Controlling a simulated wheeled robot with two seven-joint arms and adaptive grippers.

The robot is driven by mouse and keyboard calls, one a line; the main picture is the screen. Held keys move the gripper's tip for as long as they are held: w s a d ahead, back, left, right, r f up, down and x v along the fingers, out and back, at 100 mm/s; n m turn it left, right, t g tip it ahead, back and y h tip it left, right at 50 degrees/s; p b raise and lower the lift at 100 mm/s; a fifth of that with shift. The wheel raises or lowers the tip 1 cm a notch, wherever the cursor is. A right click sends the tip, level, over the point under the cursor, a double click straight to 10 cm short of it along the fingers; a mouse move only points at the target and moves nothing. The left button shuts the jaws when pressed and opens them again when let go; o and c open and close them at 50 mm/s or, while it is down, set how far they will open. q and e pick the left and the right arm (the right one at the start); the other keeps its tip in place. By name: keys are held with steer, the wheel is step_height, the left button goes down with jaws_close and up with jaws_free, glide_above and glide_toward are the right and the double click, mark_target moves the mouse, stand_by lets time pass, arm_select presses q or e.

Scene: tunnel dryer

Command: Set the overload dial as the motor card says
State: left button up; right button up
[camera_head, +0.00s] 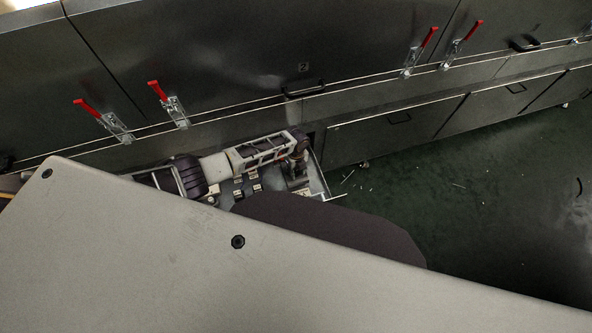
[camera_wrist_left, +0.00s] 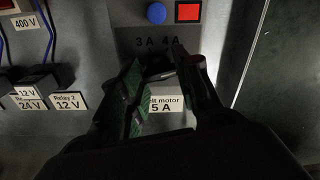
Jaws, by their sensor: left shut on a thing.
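My left gripper (camera_head: 298,178) reaches down into an open compartment at the foot of the steel dryer. In the left wrist view its two fingers (camera_wrist_left: 158,72) are shut on the overload dial (camera_wrist_left: 155,68), a dark knob that they mostly hide. The scale marks "3 A" and "4 A" (camera_wrist_left: 157,41) show just above the fingertips; the dial's pointer cannot be made out. The motor card (camera_wrist_left: 166,104), a white label reading "...lt motor 5 A", shows between the fingers, its left end covered. My right gripper is not in view.
A blue round button (camera_wrist_left: 156,13) and a red square (camera_wrist_left: 188,11) sit above the dial. Relays with 24 V and 12 V labels (camera_wrist_left: 68,101) stand at left, under blue wires. Red-handled clamps (camera_head: 170,105) line the dryer. The green floor (camera_head: 470,190) is mostly clear.

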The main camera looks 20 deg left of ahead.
mark_target(296, 171)
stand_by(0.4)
arm_select(q)
steer(key=o, duration=1)
steer(key=shift+r, duration=0.1)
step_height(296, 171, up, 12)
stand_by(0.6)
stand_by(0.5)
